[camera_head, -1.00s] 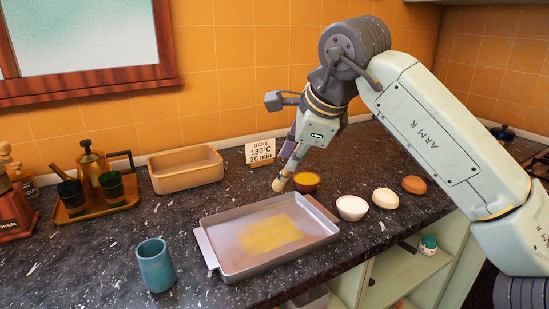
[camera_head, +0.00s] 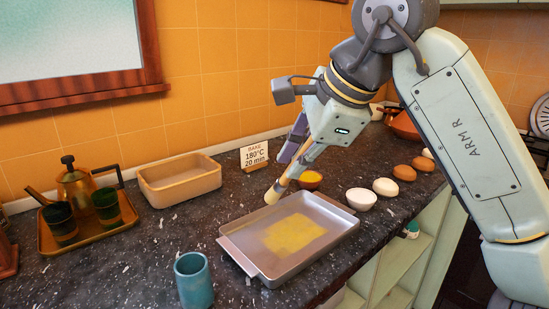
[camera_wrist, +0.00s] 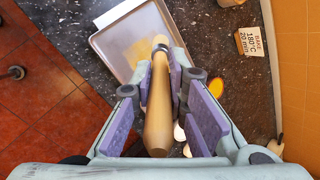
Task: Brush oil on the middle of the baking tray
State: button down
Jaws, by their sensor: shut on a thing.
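My gripper (camera_head: 300,158) is shut on a brush (camera_head: 284,182) with a light wooden handle. The handle (camera_wrist: 158,105) runs between the purple finger pads in the wrist view. The brush points down, tilted, with its pale tip at the far edge of the baking tray (camera_head: 262,270); whether it touches cannot be told. The tray is shallow, grey metal, and lies on the counter. A yellow oil patch (camera_head: 294,233) covers the middle of its floor. In the wrist view the handle partly hides the patch (camera_wrist: 137,52). A bowl of yellow oil (camera_head: 311,177) stands just behind the tray.
A teal cup (camera_head: 194,282) stands left of the tray. Behind are a beige loaf pan (camera_head: 180,188), a bake sign (camera_head: 254,157) and a teapot tray (camera_head: 110,232). The counter's front edge is close to the tray.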

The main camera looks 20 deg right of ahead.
aim_at(273, 195)
jog(key=shift+s+a, duration=0.15)
jog(key=shift+s, duration=0.05)
notch_tip(273, 195, down, 5)
jog(key=b, duration=0.4)
jog(key=shift+r, duration=0.1)
